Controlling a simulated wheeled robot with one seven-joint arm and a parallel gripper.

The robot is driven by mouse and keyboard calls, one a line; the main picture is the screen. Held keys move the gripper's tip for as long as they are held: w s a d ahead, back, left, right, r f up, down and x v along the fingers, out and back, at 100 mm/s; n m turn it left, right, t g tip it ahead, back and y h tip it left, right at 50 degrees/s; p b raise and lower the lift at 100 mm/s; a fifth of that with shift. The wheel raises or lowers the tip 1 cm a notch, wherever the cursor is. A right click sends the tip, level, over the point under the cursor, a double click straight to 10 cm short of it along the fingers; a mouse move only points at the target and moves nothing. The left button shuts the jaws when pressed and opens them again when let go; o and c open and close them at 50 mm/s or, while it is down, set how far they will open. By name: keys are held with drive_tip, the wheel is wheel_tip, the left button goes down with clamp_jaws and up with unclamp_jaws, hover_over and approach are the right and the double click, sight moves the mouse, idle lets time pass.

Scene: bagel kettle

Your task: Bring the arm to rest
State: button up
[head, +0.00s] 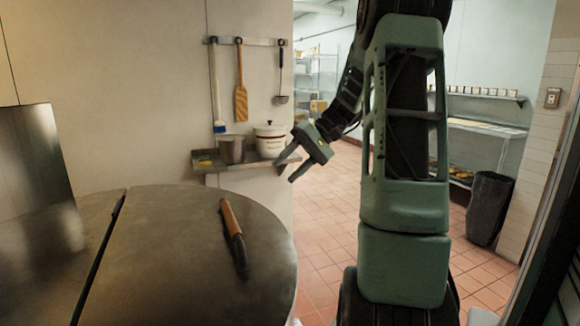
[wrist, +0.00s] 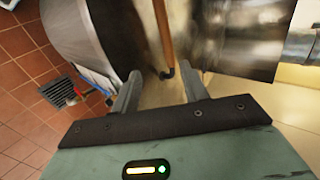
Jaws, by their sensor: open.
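My arm stands upright at the right of the head view, with its forearm folded down to the left. My gripper (head: 289,170) hangs in front of the wall shelf, to the right of the round kettle top. Its two fingers point down and to the left, apart, with nothing between them. In the wrist view my gripper (wrist: 160,85) also shows its two fingers spread and empty. Beyond them lie the steel kettle and part of a brown handle.
The round metal lid (head: 165,270) fills the lower left, with a wooden-handled tool (head: 232,230) on it. A wall shelf (head: 240,164) holds a steel pot (head: 231,150) and a white pot (head: 270,140). A dark bin (head: 489,208) stands at right. Tiled floor (head: 325,222) is open behind my arm.

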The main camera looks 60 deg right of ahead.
idle(0.5)
